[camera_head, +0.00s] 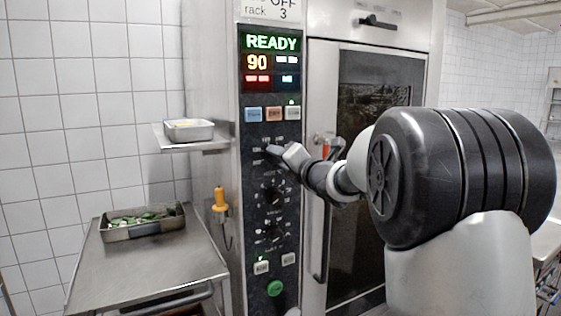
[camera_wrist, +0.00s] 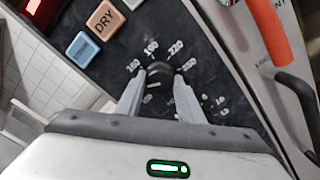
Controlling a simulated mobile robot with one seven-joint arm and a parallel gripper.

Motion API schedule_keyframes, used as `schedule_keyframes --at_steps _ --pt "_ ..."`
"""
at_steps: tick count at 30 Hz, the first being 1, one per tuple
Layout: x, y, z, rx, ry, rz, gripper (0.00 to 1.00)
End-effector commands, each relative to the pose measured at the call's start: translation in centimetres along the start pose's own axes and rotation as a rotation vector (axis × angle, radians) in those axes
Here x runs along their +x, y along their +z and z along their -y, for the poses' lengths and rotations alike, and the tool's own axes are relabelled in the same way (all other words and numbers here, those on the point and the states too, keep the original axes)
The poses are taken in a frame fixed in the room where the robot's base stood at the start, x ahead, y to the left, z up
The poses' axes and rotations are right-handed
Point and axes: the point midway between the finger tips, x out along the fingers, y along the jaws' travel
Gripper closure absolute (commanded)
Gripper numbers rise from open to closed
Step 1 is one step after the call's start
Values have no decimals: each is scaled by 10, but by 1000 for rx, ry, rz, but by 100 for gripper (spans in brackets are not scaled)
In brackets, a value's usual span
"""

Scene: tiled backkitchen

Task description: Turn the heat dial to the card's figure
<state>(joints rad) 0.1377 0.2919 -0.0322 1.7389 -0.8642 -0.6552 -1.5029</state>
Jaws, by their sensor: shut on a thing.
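The heat dial (camera_wrist: 158,70) is a dark round knob on the black control panel, ringed by white figures such as 160, 220 and 250. My gripper (camera_wrist: 156,88) is shut on it, with one finger on each side. In the head view my gripper (camera_head: 273,151) reaches the panel (camera_head: 263,185) from the right and mostly hides this dial. The fingers also cover part of the scale, and I cannot tell the dial's exact setting.
The display (camera_head: 257,62) reads READY and 90. More knobs (camera_head: 272,192) and a green button (camera_head: 274,288) sit below. The oven door handle (camera_head: 320,230) is close to the right. A steel table (camera_head: 150,268) with a tray of greens (camera_head: 143,232) stands left.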

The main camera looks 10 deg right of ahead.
Motion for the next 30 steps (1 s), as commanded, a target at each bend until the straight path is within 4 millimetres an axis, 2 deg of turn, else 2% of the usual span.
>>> schedule_keyframes --at_steps 1,30 --pt "1 3 -5 44 8 4 88" --pt "1 5 -7 967 12 0 88"
